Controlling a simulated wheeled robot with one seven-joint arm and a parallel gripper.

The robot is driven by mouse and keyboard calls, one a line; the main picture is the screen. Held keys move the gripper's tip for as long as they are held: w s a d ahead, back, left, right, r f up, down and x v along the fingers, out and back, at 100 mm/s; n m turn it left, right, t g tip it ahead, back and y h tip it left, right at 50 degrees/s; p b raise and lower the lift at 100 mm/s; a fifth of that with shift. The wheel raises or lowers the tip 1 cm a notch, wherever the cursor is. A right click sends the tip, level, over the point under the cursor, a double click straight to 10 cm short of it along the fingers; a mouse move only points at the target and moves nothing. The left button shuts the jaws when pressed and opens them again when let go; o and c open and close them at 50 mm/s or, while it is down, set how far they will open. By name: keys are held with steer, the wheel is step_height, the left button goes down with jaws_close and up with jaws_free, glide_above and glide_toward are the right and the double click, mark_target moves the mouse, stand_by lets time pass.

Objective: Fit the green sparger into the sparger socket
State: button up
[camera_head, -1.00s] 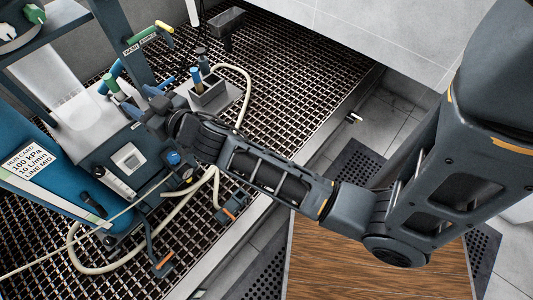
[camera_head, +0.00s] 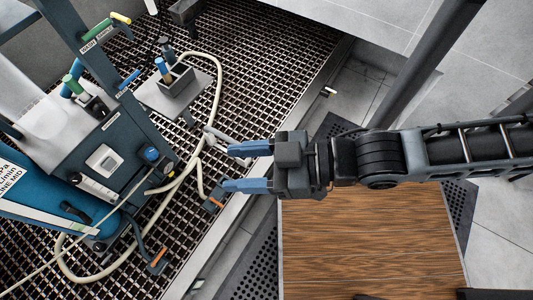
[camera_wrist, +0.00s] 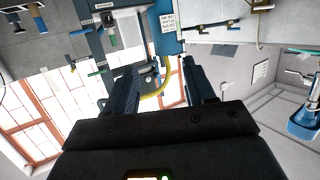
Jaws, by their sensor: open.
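A green-topped cylinder (camera_head: 72,85), which looks like the green sparger, stands tilted on the sloping top of the blue machine. Its lower end meets a dark fitting (camera_head: 94,102), apparently the sparger socket; I cannot tell how deep it sits. My gripper (camera_head: 232,168) is open and empty, well to the right of the machine, above the grating's edge. Its two fingers point left with a clear gap between them. In the wrist view, my gripper (camera_wrist: 160,70) also shows nothing held between its fingers.
A blue-topped cylinder (camera_head: 161,67) stands in a grey holder (camera_head: 178,84) on a small plate behind the machine. A pale hose (camera_head: 217,90) loops over the grating (camera_head: 260,75). A valve with a green handle (camera_head: 97,32) is on the machine's post.

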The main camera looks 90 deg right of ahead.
steer(key=shift+n+g+y, duration=0.3)
steer(key=s+r, duration=0.1)
steer(key=s, duration=0.1)
steer(key=s+r, duration=0.1)
steer(key=r, duration=0.1)
steer(key=shift+s+a+r, duration=0.1)
steer(key=shift+s+a, duration=0.1)
steer(key=shift+s, duration=0.2)
steer(key=shift+r, duration=0.15)
step_height(320, 180, up, 8)
steer(key=p, duration=0.7)
steer(key=shift+p, duration=0.4)
steer(key=shift+o, duration=0.4)
steer(key=shift+f, duration=0.2)
